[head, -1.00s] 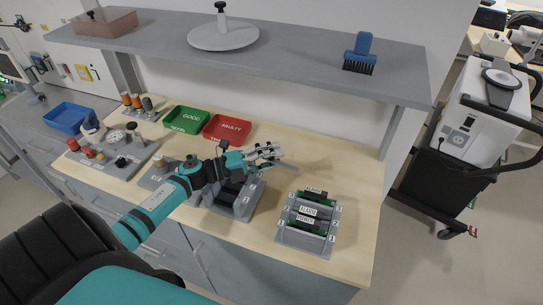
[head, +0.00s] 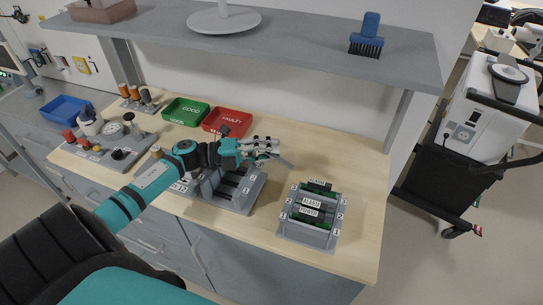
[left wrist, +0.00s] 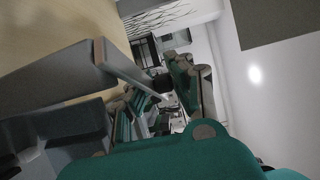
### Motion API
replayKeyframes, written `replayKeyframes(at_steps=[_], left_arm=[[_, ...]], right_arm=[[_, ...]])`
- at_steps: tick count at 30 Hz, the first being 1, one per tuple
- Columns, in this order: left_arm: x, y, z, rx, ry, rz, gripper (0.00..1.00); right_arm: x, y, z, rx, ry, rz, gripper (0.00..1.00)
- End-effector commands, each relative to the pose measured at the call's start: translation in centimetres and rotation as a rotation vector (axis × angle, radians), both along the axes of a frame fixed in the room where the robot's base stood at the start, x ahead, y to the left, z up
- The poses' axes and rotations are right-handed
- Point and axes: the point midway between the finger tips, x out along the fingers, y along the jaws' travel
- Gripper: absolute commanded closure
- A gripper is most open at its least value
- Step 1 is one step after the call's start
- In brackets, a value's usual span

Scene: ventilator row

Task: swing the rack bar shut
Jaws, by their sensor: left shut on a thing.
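The grey card rack (head: 232,194) with dark slots stands on the wooden bench, mid-picture in the head view. My left gripper (head: 264,148) is above its back right part. It is shut on the rack bar (head: 284,162), a thin grey bar whose end sticks out to the right of the fingers. In the left wrist view the grey bar (left wrist: 138,72) runs toward the fingers (left wrist: 168,88). The bar's hinge and most of its length are hidden by the gripper. The bar looks raised from the slots. My right gripper is not in view.
A second grey rack (head: 283,232) with labelled green cards stands at the right. Green (head: 168,115) and red (head: 209,129) trays lie behind my arm. A shelf (head: 300,60) overhangs the back. Bare bench (head: 350,190) lies at the right.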

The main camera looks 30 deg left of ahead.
Motion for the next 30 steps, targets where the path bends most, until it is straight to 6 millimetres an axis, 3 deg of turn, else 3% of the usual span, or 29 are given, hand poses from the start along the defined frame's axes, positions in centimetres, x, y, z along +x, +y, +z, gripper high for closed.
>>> replayKeyframes(at_steps=[2, 12, 13, 17, 26, 30], left_arm=[[-0.1, 0.1, 0.0, -0.003, -0.002, -0.031, 1.00], [-0.3, 0.1, 0.4, -0.008, -0.001, -0.047, 1.00], [-0.3, 0.1, 0.4, -0.008, -0.001, -0.047, 0.79], [-0.3, 0.1, 0.3, -0.006, -0.001, -0.046, 0.62], [-0.4, 0.2, 0.1, -0.003, 0.003, -0.045, 0.60], [-1.2, 1.3, -0.1, -0.001, 0.006, -0.044, 0.60]], right_arm=[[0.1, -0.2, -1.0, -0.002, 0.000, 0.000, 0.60], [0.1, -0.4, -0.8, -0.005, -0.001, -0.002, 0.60], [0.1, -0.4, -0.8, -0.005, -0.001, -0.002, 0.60], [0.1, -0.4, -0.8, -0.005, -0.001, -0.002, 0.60], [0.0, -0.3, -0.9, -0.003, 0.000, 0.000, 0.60], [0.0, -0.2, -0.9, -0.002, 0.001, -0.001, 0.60]])
